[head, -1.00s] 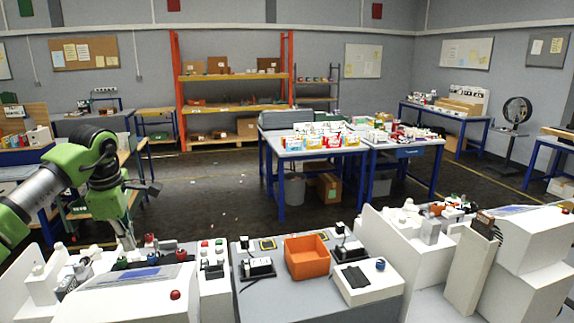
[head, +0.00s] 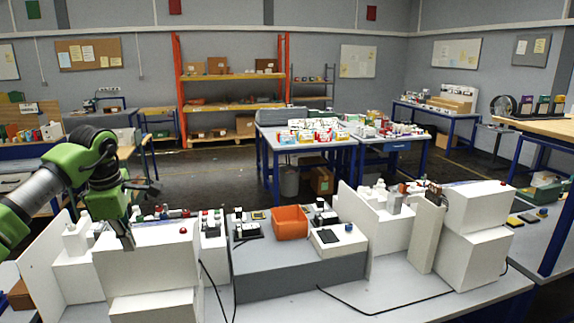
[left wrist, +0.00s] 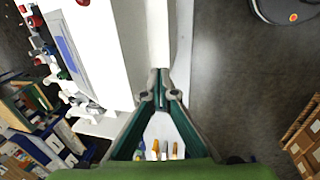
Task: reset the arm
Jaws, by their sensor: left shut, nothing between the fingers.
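My left arm (head: 98,165) comes in from the left in the head view, bent at the elbow with the forearm hanging down. My left gripper (head: 128,242) points down in front of a white console (head: 150,270) with a red button. In the left wrist view the left gripper (left wrist: 163,90) has its fingertips together with nothing between them. The white console (left wrist: 125,50) is beside it on the left. I cannot tell whether the fingertips touch the console. My right arm and gripper are not in view.
A grey bench (head: 385,293) carries white consoles, an orange bin (head: 290,222) and black cables. A wooden-topped table (head: 545,127) stands at the right. Blue-legged tables (head: 300,146) stand farther back. Dark floor (head: 215,175) is open beyond the bench. A cardboard box (left wrist: 303,138) shows in the left wrist view.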

